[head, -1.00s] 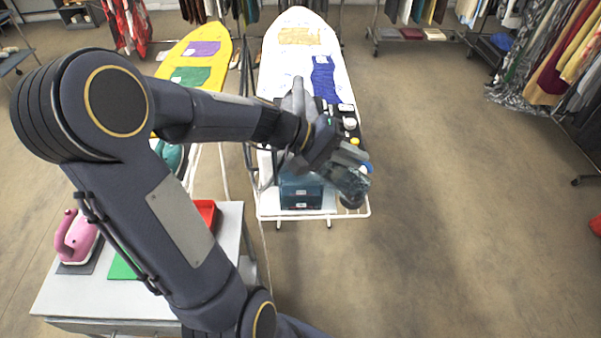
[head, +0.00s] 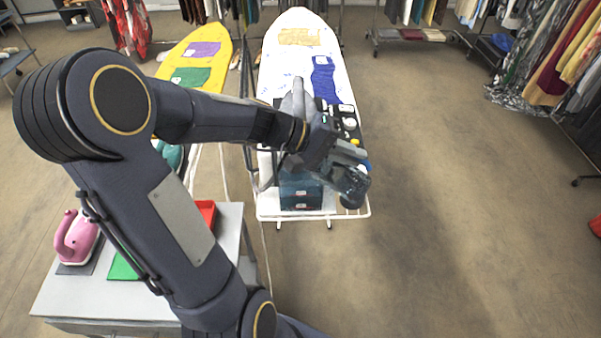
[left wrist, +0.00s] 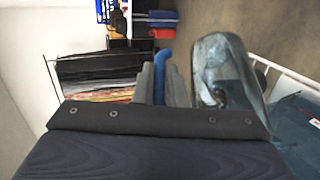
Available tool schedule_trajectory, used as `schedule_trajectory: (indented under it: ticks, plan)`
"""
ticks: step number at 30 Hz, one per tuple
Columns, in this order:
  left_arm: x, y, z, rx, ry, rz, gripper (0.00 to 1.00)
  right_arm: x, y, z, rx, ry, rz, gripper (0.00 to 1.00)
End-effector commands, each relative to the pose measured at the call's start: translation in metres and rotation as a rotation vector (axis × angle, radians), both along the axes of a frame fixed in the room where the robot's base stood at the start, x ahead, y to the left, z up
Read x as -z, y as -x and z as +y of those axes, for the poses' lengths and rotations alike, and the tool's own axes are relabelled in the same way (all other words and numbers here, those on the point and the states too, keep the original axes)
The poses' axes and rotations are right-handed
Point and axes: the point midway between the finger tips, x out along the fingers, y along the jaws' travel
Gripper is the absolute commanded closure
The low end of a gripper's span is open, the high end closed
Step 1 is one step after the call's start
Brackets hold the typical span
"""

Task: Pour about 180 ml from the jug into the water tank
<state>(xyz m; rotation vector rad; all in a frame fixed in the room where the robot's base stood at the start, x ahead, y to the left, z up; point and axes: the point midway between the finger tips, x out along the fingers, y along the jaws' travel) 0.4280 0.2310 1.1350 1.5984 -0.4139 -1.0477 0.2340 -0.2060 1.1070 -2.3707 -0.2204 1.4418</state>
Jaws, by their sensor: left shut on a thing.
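My left gripper (head: 350,157) is shut on the jug's blue handle (left wrist: 162,60). The clear jug (head: 350,187) hangs tilted at the near right corner of the white ironing board; its see-through body also shows in the left wrist view (left wrist: 222,72). The teal, see-through water tank (head: 299,195) sits at the near end of the board, just left of the jug. Part of what looks like the tank shows at the right edge of the left wrist view (left wrist: 305,140). My wrist hides part of the tank's top. I cannot tell whether water is flowing. My right gripper is not in view.
The white ironing board (head: 285,70) carries cloths and several small bottles close behind the jug. A yellow board (head: 215,45) stands to its left. A table (head: 80,295) with a pink iron (head: 75,238) is at the near left.

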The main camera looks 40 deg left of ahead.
Motion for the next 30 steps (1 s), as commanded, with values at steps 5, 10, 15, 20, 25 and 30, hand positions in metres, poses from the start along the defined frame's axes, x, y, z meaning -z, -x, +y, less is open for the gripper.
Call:
schedule_trajectory:
  ticks: [5,10,15,20,25,30]
  plan:
    - [-0.001,0.000,0.001,0.000,0.011,-0.003,1.00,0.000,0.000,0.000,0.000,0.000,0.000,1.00]
    - [-0.002,0.000,0.003,0.000,0.020,-0.005,1.00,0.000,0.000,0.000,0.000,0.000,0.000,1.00]
    - [-0.003,0.001,0.003,0.000,0.031,-0.007,1.00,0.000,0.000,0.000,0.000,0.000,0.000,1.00]
    - [-0.001,0.000,-0.002,0.005,-0.002,-0.003,1.00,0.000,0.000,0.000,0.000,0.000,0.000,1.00]
    - [-0.006,-0.003,-0.026,0.010,-0.251,0.047,1.00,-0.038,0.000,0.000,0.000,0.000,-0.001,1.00]
    - [0.003,-0.004,-0.026,0.005,-0.295,0.057,1.00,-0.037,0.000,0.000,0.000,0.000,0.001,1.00]
